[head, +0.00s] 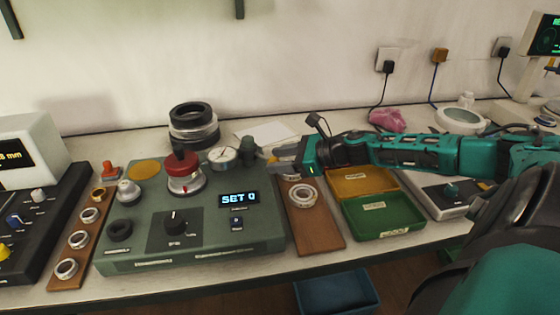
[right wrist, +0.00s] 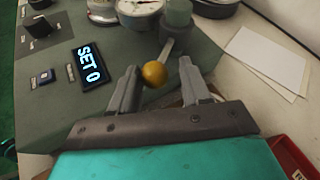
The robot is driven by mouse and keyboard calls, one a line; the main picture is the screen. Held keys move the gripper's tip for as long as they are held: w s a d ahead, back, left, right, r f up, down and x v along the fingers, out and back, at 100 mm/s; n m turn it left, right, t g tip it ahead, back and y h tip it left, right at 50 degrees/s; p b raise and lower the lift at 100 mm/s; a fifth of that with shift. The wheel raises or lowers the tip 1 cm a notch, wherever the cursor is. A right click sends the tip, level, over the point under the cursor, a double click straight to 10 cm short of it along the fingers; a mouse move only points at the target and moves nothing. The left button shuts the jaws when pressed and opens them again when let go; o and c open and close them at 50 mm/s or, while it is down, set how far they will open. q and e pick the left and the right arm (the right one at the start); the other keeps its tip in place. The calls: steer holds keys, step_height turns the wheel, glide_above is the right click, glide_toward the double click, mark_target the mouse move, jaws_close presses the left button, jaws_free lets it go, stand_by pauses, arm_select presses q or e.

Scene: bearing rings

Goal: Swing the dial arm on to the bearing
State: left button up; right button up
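The green test fixture (head: 215,232) shows SET 0 on its display (head: 238,198). A bearing seat (head: 187,186) on it carries a red knobbed cap (head: 182,162); whether a ring lies underneath is hard to tell. The dial gauge (head: 222,156) sits to its right, apart from it, beside a grey-green post (head: 248,148). In the right wrist view a short lever with an orange ball knob (right wrist: 154,74) extends from near the post (right wrist: 177,13). My right gripper (head: 275,161) is open, its fingers (right wrist: 158,82) on either side of the ball. My left gripper is out of view.
Wooden boards with rings stand left (head: 76,243) and right (head: 318,230) of the fixture. A green and yellow box (head: 383,222) is under my right arm. Stacked dark rings (head: 193,128) stand behind the fixture. White paper (head: 268,132) lies behind the post.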

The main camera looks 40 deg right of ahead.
steer(key=shift+o, duration=1)
steer(key=shift+s, duration=0.1)
steer(key=p+v, duration=0.2)
steer(key=v, duration=0.3)
steer(key=shift+a, duration=0.1)
steer(key=p+v, duration=0.4)
steer(key=v, duration=0.3)
steer(key=shift+s+d+r, duration=0.15)
steer(key=shift+s+d, duration=0.15)
stand_by(0.4)
